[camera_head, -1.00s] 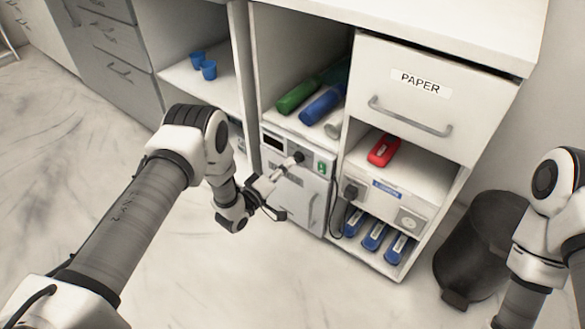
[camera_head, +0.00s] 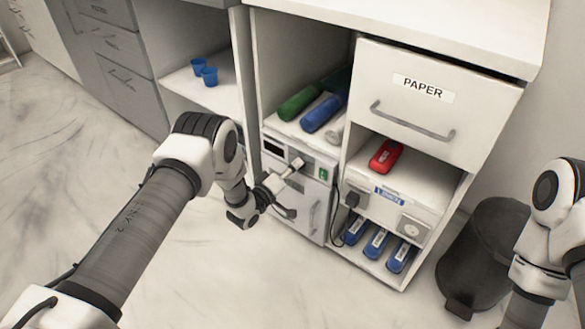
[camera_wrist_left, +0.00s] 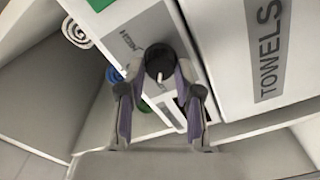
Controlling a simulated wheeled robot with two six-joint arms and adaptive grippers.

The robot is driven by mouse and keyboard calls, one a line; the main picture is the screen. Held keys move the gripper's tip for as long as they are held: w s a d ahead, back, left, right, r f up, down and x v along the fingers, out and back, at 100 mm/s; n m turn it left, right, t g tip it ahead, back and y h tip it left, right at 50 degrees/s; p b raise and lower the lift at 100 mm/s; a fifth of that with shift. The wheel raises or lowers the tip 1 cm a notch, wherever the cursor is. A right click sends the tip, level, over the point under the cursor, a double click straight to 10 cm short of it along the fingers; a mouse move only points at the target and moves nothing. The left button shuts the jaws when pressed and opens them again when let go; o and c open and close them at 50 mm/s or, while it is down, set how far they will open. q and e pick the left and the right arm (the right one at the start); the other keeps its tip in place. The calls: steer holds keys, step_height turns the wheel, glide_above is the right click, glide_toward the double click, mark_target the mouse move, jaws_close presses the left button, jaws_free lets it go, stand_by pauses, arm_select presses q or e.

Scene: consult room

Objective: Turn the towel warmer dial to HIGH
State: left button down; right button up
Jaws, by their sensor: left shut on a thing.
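The towel warmer (camera_head: 307,203) is the white box on the lower shelf below the rolled towels, with a dark display and a green switch on its front panel. Its dark round dial (camera_head: 298,162) sits between the display and the switch. My left gripper (camera_head: 291,169) is at the dial, its fingers shut on it. In the left wrist view the dial (camera_wrist_left: 159,61) shows between the two fingers (camera_wrist_left: 160,92), with a white pointer mark on its face. My right gripper is outside the frame; only part of that arm shows.
A PAPER drawer (camera_head: 410,92) is right of the warmer's bay, above a shelf with a red object (camera_head: 386,155). A socket panel (camera_head: 392,200) and blue items (camera_head: 376,243) are below. A dark bin (camera_head: 484,250) stands at right. The floor at left is clear.

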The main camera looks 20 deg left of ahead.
arm_select(q)
steer(key=shift+r+m, duration=0.1)
steer(key=shift+m, duration=0.2)
steer(key=m+p, duration=0.1)
steer(key=m, duration=0.6)
steer(key=m+p, duration=0.2)
steer(key=m, duration=0.6)
steer(key=m+p, duration=0.1)
steer(key=m, duration=0.7)
steer(key=shift+d, duration=0.4)
steer(key=c, duration=0.8)
jaws_free()
steer(key=shift+s, duration=0.1)
